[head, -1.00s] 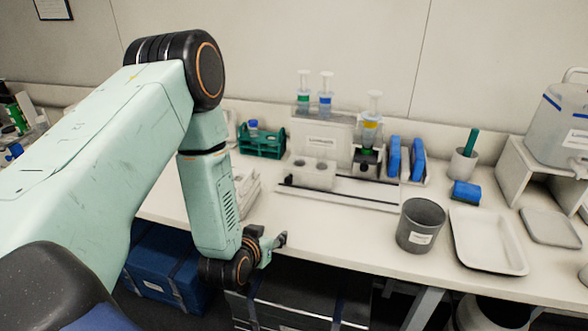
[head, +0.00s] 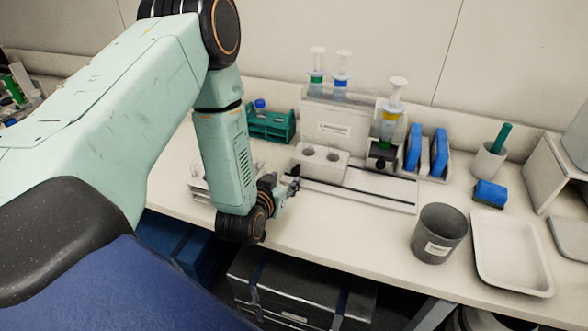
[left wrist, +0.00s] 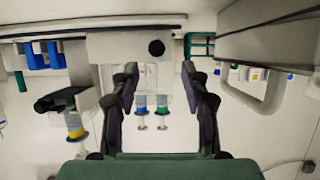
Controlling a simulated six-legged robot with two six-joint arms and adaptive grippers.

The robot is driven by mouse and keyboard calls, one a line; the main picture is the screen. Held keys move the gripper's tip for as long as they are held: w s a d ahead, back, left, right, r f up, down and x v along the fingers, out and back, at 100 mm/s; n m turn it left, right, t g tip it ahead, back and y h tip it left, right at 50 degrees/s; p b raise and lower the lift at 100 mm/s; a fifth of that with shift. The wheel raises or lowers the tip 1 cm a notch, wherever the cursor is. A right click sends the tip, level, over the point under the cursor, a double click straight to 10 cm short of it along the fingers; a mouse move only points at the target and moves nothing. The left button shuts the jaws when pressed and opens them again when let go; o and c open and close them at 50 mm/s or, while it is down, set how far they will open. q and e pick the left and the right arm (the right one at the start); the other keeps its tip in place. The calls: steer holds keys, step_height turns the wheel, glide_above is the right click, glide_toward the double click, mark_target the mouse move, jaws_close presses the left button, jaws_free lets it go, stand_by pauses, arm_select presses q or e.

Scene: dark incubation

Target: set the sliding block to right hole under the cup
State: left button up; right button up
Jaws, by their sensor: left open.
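The sliding block (head: 320,160) is a white block with two round holes on top, at the left part of a long white rail base (head: 375,190). Part of it shows in the left wrist view (left wrist: 115,45), with a dark round spot on it. A yellow-filled syringe (head: 390,120) stands right of the block over a dark holder (head: 380,158); the block is apart from it. A grey cup (head: 438,235) stands on the bench at front right. My left gripper (head: 291,183) is open and empty, just front-left of the block. My right gripper is not in view.
Two syringes (head: 330,75) stand in a white panel behind the block. A green rack (head: 268,124) is at left and blue pieces (head: 427,150) are at right. A white tray (head: 510,262) lies right of the cup. Bench space in front of the rail is clear.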

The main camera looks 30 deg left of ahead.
mark_target(294, 172)
arm_select(q)
steer(key=shift+d+r, duration=0.1)
steer(key=shift+d, duration=0.05)
steer(key=shift+w+d, duration=0.15)
steer(key=shift+w, duration=0.15)
steer(key=x, duration=0.6)
steer(key=shift+a+f, duration=0.3)
steer(key=shift+a, duration=0.05)
steer(key=shift+d+r, duration=0.3)
steer(key=shift+w+a+f, duration=0.1)
steer(key=shift+w+f, duration=0.05)
steer(key=shift+w+a+f, duration=0.2)
steer(key=shift+f, duration=0.05)
steer(key=c, duration=0.3)
steer(key=shift+s+d+r, duration=0.15)
steer(key=shift+s+r, duration=0.05)
steer(key=shift+r, duration=0.05)
steer(key=c, duration=0.4)
jaws_close()
